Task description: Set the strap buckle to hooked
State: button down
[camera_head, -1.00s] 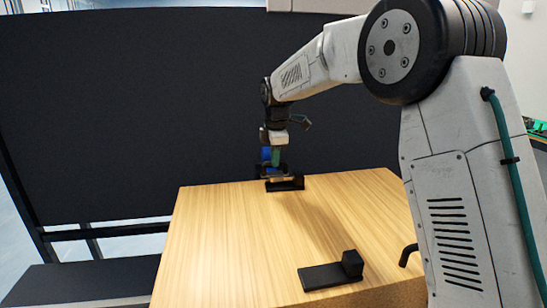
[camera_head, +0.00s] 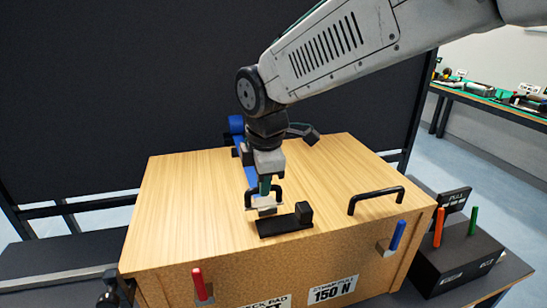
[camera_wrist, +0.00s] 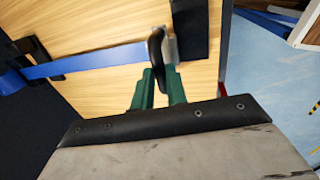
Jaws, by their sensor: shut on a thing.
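The strap buckle is a grey metal piece (camera_head: 264,203) with a black loop handle on the end of a blue strap (camera_head: 250,178). My gripper (camera_head: 265,188) points down with its green fingers shut on the handle. The buckle is at the far left edge of a black catch plate (camera_head: 284,226) with a raised block (camera_head: 304,211) at its right end. In the wrist view, the green fingers (camera_wrist: 160,82) meet the black handle (camera_wrist: 156,48), the strap (camera_wrist: 85,62) runs left, and the plate (camera_wrist: 188,25) is beside the buckle. Whether the buckle touches the plate is unclear.
The wooden crate top (camera_head: 185,200) is mostly clear. A black bar handle (camera_head: 376,195) stands right of the plate. Red (camera_head: 198,284) and blue (camera_head: 397,236) levers are on the crate front. A black box (camera_head: 460,258) with orange and green levers stands at right.

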jog(key=s+d, duration=0.1)
jog(key=s, duration=0.6)
jog(key=shift+d, duration=0.35)
jog(key=shift+s, duration=0.1)
jog(key=c, duration=1.4)
grip_release()
notch_tip(320, 180, up, 8)
jog(key=s, duration=0.1)
jog(key=shift+s+d+f, duration=0.15)
jog(key=shift+s+d, duration=0.05)
jog(key=shift+s, duration=0.05)
